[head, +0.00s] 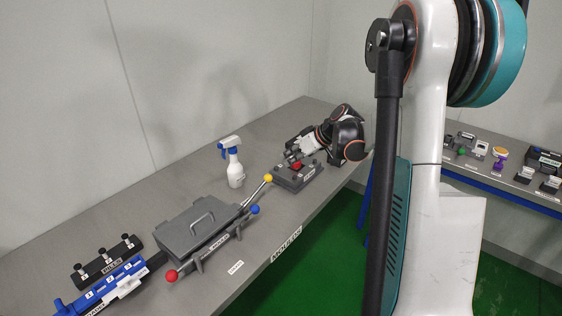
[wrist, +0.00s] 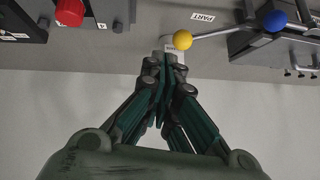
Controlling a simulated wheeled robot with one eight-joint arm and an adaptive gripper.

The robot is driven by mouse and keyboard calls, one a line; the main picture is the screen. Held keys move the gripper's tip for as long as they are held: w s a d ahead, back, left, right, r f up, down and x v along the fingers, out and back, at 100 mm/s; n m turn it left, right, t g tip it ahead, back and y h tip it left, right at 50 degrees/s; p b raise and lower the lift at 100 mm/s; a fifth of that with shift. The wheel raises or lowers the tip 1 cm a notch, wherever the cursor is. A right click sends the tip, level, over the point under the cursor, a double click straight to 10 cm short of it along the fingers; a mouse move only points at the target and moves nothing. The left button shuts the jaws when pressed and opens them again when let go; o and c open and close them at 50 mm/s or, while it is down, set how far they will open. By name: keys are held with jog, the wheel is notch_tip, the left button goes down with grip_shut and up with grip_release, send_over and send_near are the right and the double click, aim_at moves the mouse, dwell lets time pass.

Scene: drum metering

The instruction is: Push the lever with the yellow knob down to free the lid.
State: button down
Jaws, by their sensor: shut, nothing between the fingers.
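The yellow knob (head: 268,178) tops a pale lever that slants up from the right end of the grey lidded box (head: 166,238). The lid (head: 205,225) with its bar handle lies on the box. My gripper (head: 290,150) is shut and empty, beyond the knob and near a dark box with a red part. In the wrist view, the yellow knob (wrist: 182,39) appears just right of my shut fingertips (wrist: 165,57). I cannot tell whether they touch; the head view suggests a gap.
A blue knob (head: 255,209) and a red knob (head: 171,276) are on the lidded box's front side. The dark box (head: 297,181) with the red part stands to the right. A white spray bottle (head: 232,165) stands behind. Bare bench (head: 120,225) lies at the back left.

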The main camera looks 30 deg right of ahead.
jog(key=shift+v, duration=1.05)
